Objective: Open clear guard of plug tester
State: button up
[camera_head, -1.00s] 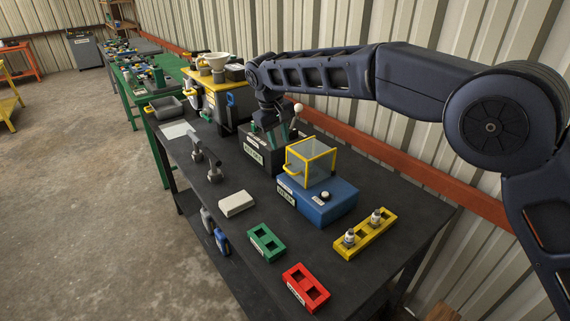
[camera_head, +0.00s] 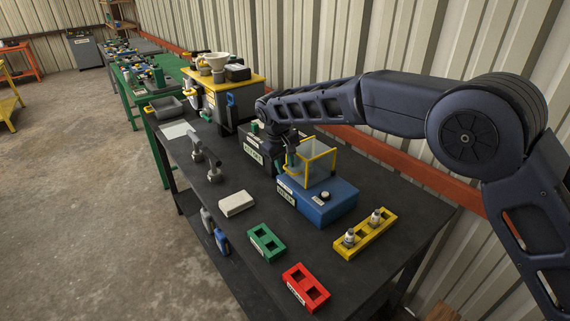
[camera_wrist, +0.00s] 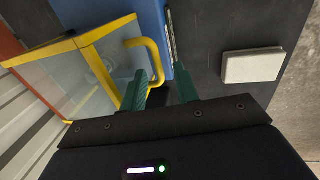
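The plug tester is a blue box (camera_head: 335,207) on the dark bench, with a round button on top. Its clear guard (camera_head: 315,163), framed in yellow, stands over the box's back left part and looks closed. In the wrist view the guard (camera_wrist: 68,80) fills the left side, and its yellow handle (camera_wrist: 152,52) sticks out towards my fingers. My gripper (camera_wrist: 161,72) is open, with green fingers apart. The handle's bar appears between the fingertips, nearer the left one; contact cannot be told. In the head view my gripper (camera_head: 291,160) is at the guard's left side, partly hiding the handle.
A dark labelled box (camera_head: 256,152) stands just behind the tester. A yellow holder (camera_head: 365,236) with plugs, a green holder (camera_head: 266,243), a red holder (camera_head: 306,288) and a pale block (camera_head: 236,204) lie in front and right. The corrugated wall runs close behind the bench.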

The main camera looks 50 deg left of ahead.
aim_at(304, 148)
grip_shut()
jog(key=shift+r, duration=0.15)
jog(key=shift+w+r+g, duration=0.4)
jog(key=shift+r+g, duration=0.1)
jog(key=shift+r, duration=0.2)
jog(key=w+r+g, duration=0.6)
jog(key=w+r, duration=0.1)
jog(key=shift+w+r+g, duration=0.1)
jog(key=shift+r+g, duration=0.05)
jog(key=shift+g, duration=0.15)
jog(key=w+r+g, duration=0.2)
jog(key=w+g, duration=0.6)
jog(key=w, duration=0.4)
jog(key=shift+w+g, duration=0.4)
